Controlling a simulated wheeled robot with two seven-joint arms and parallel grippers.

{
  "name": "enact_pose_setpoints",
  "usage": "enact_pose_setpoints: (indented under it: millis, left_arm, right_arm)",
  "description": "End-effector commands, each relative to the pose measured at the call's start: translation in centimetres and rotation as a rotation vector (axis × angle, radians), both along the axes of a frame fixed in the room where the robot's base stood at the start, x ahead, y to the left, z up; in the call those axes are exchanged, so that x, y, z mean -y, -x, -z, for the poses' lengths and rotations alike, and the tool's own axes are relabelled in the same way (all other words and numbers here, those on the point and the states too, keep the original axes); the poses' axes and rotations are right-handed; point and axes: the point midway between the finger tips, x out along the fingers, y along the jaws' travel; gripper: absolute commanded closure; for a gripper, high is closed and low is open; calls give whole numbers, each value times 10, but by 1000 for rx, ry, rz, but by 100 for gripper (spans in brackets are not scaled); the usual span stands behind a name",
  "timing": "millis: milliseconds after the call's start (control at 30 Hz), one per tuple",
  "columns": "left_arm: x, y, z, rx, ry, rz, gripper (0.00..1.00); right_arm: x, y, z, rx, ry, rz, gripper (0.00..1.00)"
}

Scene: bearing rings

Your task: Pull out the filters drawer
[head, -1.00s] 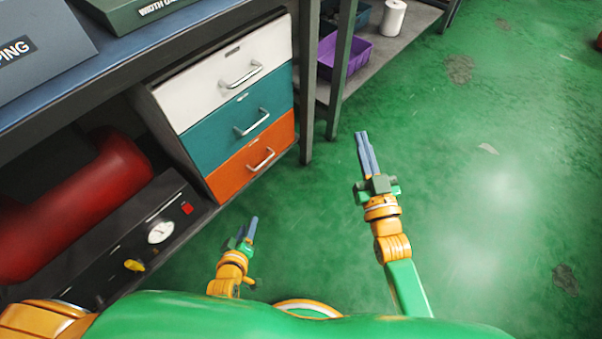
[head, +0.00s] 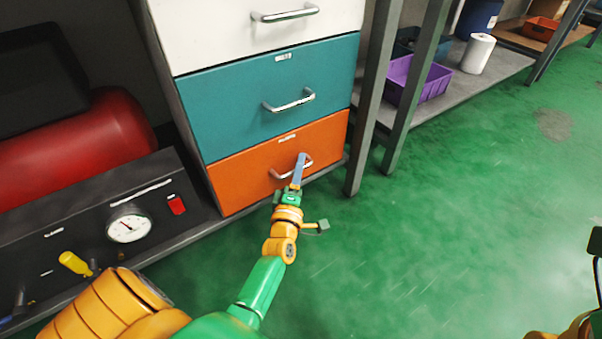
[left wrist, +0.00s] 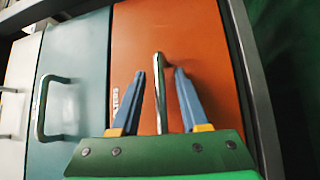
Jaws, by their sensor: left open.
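The orange bottom drawer (head: 240,178) is closed in the cabinet, below a teal drawer. Its small label is blurred in the head view; in the left wrist view it is sideways and partly hidden behind a finger, with only some letters showing. My left gripper (head: 301,158) is at the orange drawer's silver bar handle (head: 282,175). In the left wrist view my left gripper (left wrist: 168,70) is open, with the handle (left wrist: 160,95) between its two blue fingers and a gap at the right finger. Only bits of my right arm show at the right edge.
The teal drawer (head: 235,95) and white drawer (head: 215,30) above are closed. A black panel with a gauge (head: 129,224) and a red tank (head: 85,140) are at left. A table leg (head: 372,110) stands right of the cabinet. Green floor in front is clear.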

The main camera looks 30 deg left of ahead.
Motion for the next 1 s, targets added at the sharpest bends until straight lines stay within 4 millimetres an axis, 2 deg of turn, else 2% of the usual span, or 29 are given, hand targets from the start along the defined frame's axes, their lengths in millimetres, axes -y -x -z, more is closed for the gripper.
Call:
enact_pose_setpoints:
  millis: [167,233,333,367,1000]
  left_arm:
    - [0,0,0,-2,-2,1,55]
    - [0,0,0,-2,-2,1,69]
    - [0,0,0,-2,-2,1,96]
    - [0,0,0,-3,-1,0,100]
    - [0,0,0,-3,-1,1,100]
  right_arm:
    - [0,0,-1,0,0,0,100]
    - [0,0,-1,0,0,0,100]
    - [0,0,-1,-1,0,0,100]
    - [0,0,0,-1,0,0,100]
    - [0,-1,0,-2,1,0,100]
